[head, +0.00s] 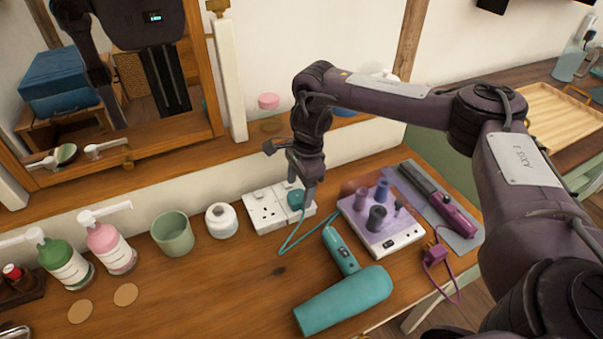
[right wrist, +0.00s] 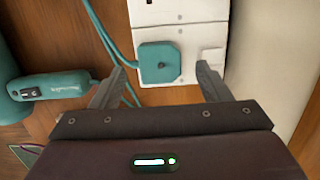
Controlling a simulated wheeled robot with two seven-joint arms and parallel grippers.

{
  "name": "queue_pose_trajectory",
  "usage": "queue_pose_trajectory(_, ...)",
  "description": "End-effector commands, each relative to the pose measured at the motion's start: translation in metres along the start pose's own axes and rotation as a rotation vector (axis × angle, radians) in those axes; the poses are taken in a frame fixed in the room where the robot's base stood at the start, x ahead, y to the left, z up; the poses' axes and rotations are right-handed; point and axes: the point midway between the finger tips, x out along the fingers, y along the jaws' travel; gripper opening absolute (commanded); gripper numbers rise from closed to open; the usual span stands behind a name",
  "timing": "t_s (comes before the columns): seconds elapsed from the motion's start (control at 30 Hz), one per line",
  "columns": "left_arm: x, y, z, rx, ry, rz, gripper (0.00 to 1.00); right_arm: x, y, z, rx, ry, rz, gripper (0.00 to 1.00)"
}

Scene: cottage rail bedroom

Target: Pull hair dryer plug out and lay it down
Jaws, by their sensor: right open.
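The teal hair dryer plug (head: 295,198) sits in the right part of the white double socket (head: 262,209) on the dresser. In the right wrist view the plug (right wrist: 159,63) is seen close up, against the white socket face (right wrist: 172,14). The teal hair dryer (head: 345,298) lies on the wood in front, its cord running up to the plug. My right gripper (head: 305,192) is over the plug. In the right wrist view its open fingers (right wrist: 158,82) stand apart, one on either side just below the plug, with nothing held. My left gripper is not clearly seen.
A white-edged box with purple rollers (head: 408,235) stands right of the socket, beside a purple straightener (head: 440,200) with its own purple plug (head: 434,255). A white jar (head: 221,221), green cup (head: 173,235) and pump bottles (head: 109,245) stand left. Bare wood lies front left of the dryer.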

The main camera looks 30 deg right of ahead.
Motion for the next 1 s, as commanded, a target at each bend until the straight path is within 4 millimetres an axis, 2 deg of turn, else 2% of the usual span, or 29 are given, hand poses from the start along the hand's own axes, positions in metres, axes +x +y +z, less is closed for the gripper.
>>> queue_pose_trajectory(0.2,-0.003,-0.001,0.000,0.000,0.000,-0.001,0.00,0.019,0.000,0.000,0.000,0.000,0.000,0.70)
queue_pose_trajectory(0.5,-0.002,-0.002,-0.001,0.000,0.001,-0.002,0.00,0.021,0.000,0.000,0.000,0.000,-0.001,0.70)
queue_pose_trajectory(0.87,-0.002,-0.002,-0.002,0.001,0.002,-0.002,0.00,0.021,0.000,0.001,0.000,0.000,-0.001,0.23)
queue_pose_trajectory(1.0,-0.003,-0.002,-0.002,0.001,0.003,-0.002,0.00,0.020,-0.001,0.001,0.000,0.000,-0.002,0.21)
